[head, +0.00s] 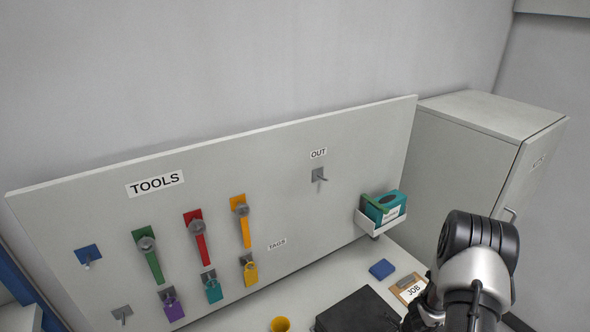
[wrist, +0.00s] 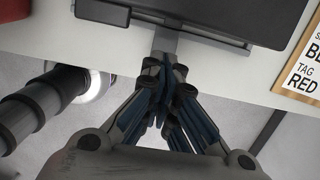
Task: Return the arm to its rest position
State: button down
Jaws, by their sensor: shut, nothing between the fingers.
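In the wrist view my gripper (wrist: 165,95) is shut, with its fingers together and nothing held between them. It points at the front edge of a white bench (wrist: 215,62), near a dark box (wrist: 190,15). In the head view my arm stands at the lower right, in front of the bench; the gripper's fingertips are not clearly visible there.
A tool board (head: 300,215) carries several hanging tools and tags. A teal box (head: 384,206) sits in a holder on it. A dark case (head: 358,312), a blue block (head: 382,269), a yellow cup (head: 280,324) and a JOB clipboard (head: 408,288) lie on the bench. A grey cabinet (head: 460,150) stands right.

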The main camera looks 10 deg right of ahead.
jog(key=w+r+n, duration=0.1)
jog(key=w+a+r+n+b, duration=0.1)
jog(key=w+r, duration=0.1)
jog(key=shift+w+a+r+t+b, duration=0.1)
jog(key=shift+w+r+t+b, duration=0.05)
jog(key=shift+r+t+b, duration=0.2)
jog(key=w+a+r+n+t+y+b, duration=0.1)
jog(key=w+a+r+n+b, duration=0.15)
jog(key=a+r+n, duration=0.35)
jog(key=w+a+r+n+t+b, duration=0.1)
jog(key=w+a+r+n+b, duration=0.2)
jog(key=r, duration=0.5)
jog(key=s+a+r+n+b, duration=0.6)
jog(key=s+a+r+n, duration=0.2)
jog(key=a+r+n, duration=0.15)
jog(key=s+a+n+h+b, duration=0.1)
jog(key=s+a+n+b, duration=0.2)
jog(key=s+n+b, duration=0.4)
jog(key=s+n, duration=0.4)
jog(key=s, duration=0.6)
jog(key=shift+s+f+h, duration=0.3)
jog(key=shift+f, duration=0.05)
